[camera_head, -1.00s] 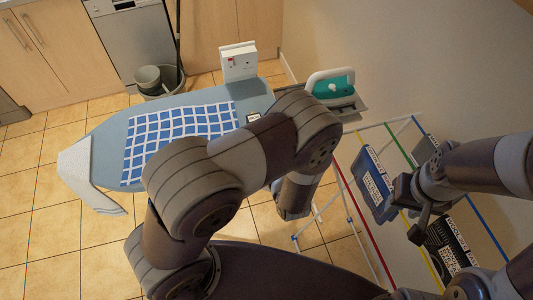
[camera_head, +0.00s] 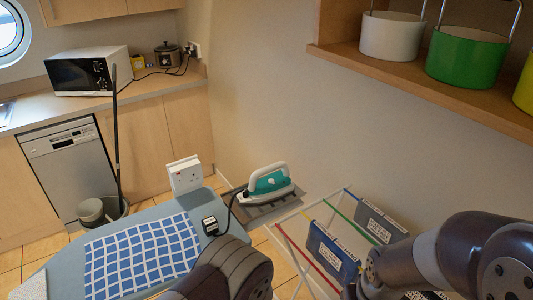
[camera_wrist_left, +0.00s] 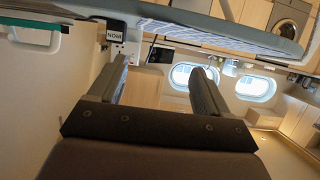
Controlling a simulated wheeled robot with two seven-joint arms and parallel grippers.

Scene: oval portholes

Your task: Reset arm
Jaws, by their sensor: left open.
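My left gripper (camera_wrist_left: 158,75) shows in the left wrist view with its two fingers well apart and nothing between them.
An iron (camera_head: 268,180) stands on the rest at the board's end. A blue checked cloth (camera_head: 140,255) lies on the board. A shelf (camera_head: 430,85) with pots juts out at upper right.

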